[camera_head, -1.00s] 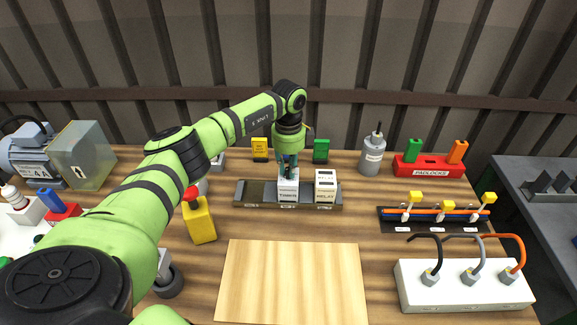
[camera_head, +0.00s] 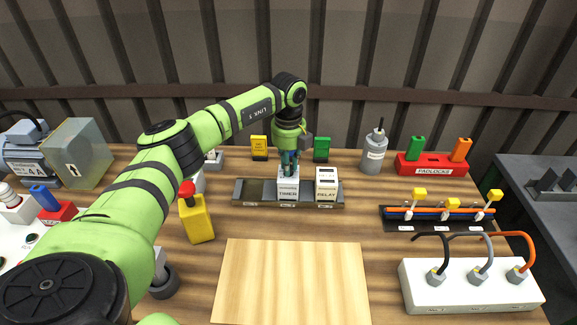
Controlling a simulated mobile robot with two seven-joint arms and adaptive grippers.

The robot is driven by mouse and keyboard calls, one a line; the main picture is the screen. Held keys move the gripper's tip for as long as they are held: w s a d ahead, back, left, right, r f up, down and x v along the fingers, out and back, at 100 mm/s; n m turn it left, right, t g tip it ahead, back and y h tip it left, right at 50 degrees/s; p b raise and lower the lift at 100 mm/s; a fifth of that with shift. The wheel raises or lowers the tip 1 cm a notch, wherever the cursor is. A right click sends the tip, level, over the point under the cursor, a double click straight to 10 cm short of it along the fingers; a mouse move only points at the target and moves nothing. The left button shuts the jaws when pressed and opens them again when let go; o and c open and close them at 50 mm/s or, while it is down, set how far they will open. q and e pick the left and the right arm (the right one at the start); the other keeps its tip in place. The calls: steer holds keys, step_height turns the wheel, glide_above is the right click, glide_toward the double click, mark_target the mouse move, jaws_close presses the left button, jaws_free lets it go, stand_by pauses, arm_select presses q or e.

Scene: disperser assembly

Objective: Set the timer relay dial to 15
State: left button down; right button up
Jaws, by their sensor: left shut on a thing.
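The timer relay (camera_head: 288,190) is a small white block labelled TIMER, upright on a dark rail base (camera_head: 258,193) at the back middle of the table. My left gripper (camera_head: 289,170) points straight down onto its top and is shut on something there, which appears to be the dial. The fingers hide the dial, so its setting cannot be read. A second white block labelled RELAY (camera_head: 327,186) stands just right of the timer on the same base. My right gripper does not show.
A bare light wood board (camera_head: 291,282) lies in front. Right are a red padlock rack (camera_head: 432,165), a grey canister (camera_head: 374,153), a busbar with yellow tabs and a white terminal block (camera_head: 470,287).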

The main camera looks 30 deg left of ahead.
arm_select(q)
steer(key=m+b, duration=0.1)
steer(key=m, duration=0.3)
steer(key=shift+f+m, duration=0.1)
steer(key=shift+m, duration=0.2)
steer(key=m+b, duration=0.1)
steer(key=m, duration=0.3)
steer(key=shift+m+b, duration=0.3)
steer(key=m+b, duration=0.1)
steer(key=m, duration=0.3)
steer(key=shift+m, duration=2.1)
steer(key=c, duration=1.1)
jaws_free()
